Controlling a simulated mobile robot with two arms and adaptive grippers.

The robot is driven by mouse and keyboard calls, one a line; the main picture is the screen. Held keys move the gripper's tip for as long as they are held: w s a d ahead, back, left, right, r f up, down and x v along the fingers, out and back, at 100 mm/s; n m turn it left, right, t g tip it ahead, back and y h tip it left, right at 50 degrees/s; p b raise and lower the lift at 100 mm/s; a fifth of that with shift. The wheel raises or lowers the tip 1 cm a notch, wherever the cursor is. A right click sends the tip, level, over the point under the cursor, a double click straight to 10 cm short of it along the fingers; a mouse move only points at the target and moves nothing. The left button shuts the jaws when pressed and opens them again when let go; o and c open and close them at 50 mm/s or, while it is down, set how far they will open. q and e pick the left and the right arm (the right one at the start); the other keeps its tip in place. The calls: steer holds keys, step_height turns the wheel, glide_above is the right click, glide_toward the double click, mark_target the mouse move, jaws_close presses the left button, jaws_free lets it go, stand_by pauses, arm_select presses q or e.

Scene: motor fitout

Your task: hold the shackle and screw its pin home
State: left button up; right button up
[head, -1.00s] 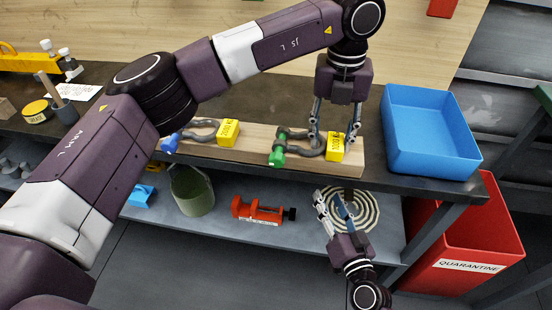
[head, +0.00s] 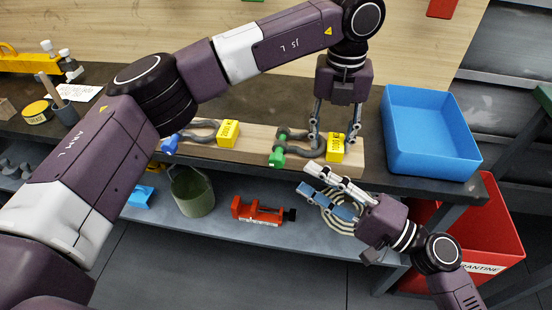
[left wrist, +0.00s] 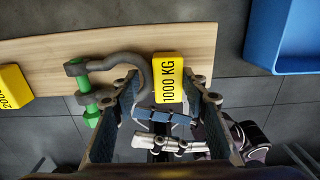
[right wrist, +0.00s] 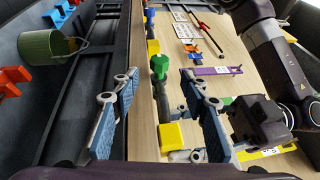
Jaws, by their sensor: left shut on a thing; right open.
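The grey shackle (head: 304,150) with a green pin (head: 277,159) lies at the right part of a wooden board, its bow beside a yellow 1000 KG block (head: 335,149). My left gripper (head: 333,138) reaches down over them, shut, with its fingers either side of the bow and block. In the left wrist view the bow (left wrist: 128,60) and block (left wrist: 168,78) lie between the fingers; exact contact is unclear. My right gripper (head: 312,180) is open and empty, in front of the board edge, below the shackle. The green pin head (right wrist: 158,66) appears between its fingers in the right wrist view.
A second shackle with a blue pin (head: 170,143) and a yellow block (head: 228,132) lies to the left. A blue bin (head: 430,140) stands right of the board. Below are a green bucket (head: 192,193), a red clamp-like tool (head: 258,212) and a red quarantine bin (head: 490,225).

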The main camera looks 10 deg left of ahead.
mark_target(276, 161)
steer(key=x, duration=0.9)
steer(key=shift+a, duration=0.15)
steer(key=shift+c, duration=0.5)
jaws_close()
